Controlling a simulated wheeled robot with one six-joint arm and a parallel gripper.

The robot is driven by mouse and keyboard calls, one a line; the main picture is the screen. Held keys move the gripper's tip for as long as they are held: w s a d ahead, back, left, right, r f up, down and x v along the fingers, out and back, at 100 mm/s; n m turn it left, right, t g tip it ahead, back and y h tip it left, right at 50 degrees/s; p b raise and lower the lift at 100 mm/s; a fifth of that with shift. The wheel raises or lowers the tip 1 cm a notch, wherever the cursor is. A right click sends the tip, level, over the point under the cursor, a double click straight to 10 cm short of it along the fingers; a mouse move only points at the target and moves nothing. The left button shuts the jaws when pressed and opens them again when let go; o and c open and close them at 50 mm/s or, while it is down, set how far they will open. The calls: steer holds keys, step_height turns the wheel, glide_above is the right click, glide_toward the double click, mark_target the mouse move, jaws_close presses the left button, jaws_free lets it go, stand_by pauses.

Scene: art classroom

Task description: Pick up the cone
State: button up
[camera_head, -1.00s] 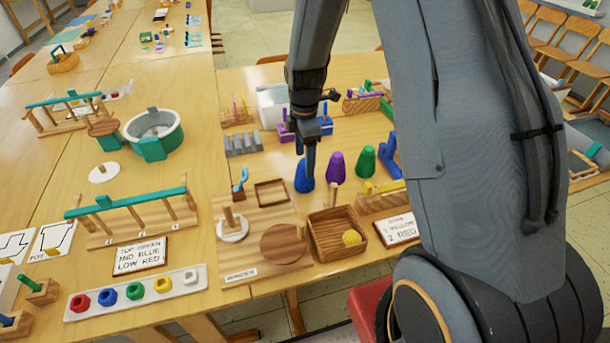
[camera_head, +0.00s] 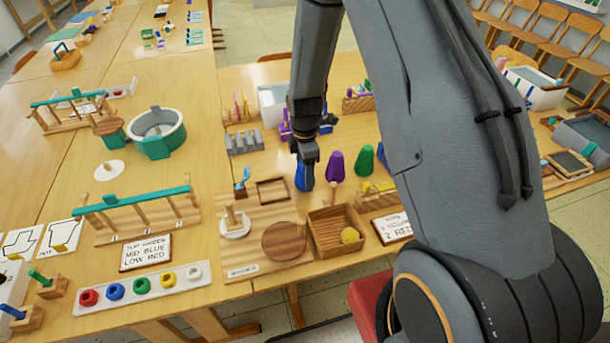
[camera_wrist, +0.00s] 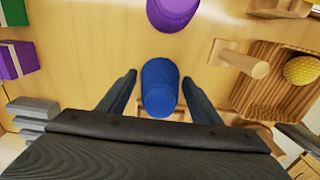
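The blue cone (camera_head: 304,176) stands on the table, partly hidden behind my gripper (camera_head: 306,160) in the head view. In the wrist view the blue cone (camera_wrist: 160,86) lies between the two spread fingers of my gripper (camera_wrist: 158,88), with a gap on each side. My gripper is open around it and does not visibly touch it. A purple cone (camera_head: 336,165) and a green cone (camera_head: 364,160) stand to its right. The purple cone also shows at the top of the wrist view (camera_wrist: 173,12).
A wooden box (camera_head: 325,245) with a yellow ball (camera_head: 350,236) stands in front of the cones. A wooden peg (camera_wrist: 240,60) is near the blue cone in the wrist view. Grey blocks (camera_head: 244,143) and purple blocks (camera_head: 285,131) stand nearby.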

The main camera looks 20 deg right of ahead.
steer(key=c, duration=0.9)
steer(key=shift+o, duration=0.2)
steer(key=shift+r, duration=0.1)
steer(key=shift+r+b, duration=1.3)
steer(key=shift+r, duration=3.65)
